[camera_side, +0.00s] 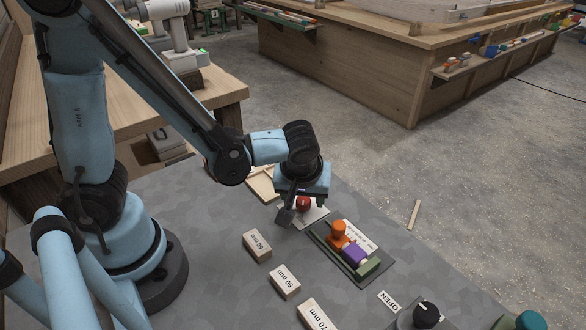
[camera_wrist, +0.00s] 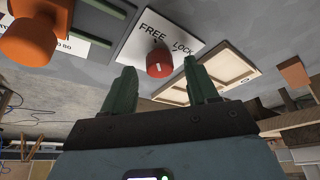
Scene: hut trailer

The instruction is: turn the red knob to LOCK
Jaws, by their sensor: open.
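The red knob (camera_side: 303,203) stands on a pale plate on the grey table, right under my gripper (camera_side: 304,209). In the wrist view the red knob (camera_wrist: 159,61) shows a short white mark on its face. Its white plate (camera_wrist: 134,46) carries the words FREE and LOCK. The mark's exact heading is hard to tell. My gripper (camera_wrist: 159,68) is open, with its two green fingers apart and the knob showing between the tips. I cannot tell whether either finger touches it. The side view partly hides the knob and plate behind my gripper.
A dark board (camera_side: 318,240) with an orange knob, a purple piece and a green piece lies close by on the right. Blocks marked 60 mm (camera_side: 257,246), 50 mm (camera_side: 285,282) and 70 mm (camera_side: 317,316) stand in front. A wooden tray (camera_wrist: 222,70) is beside the plate.

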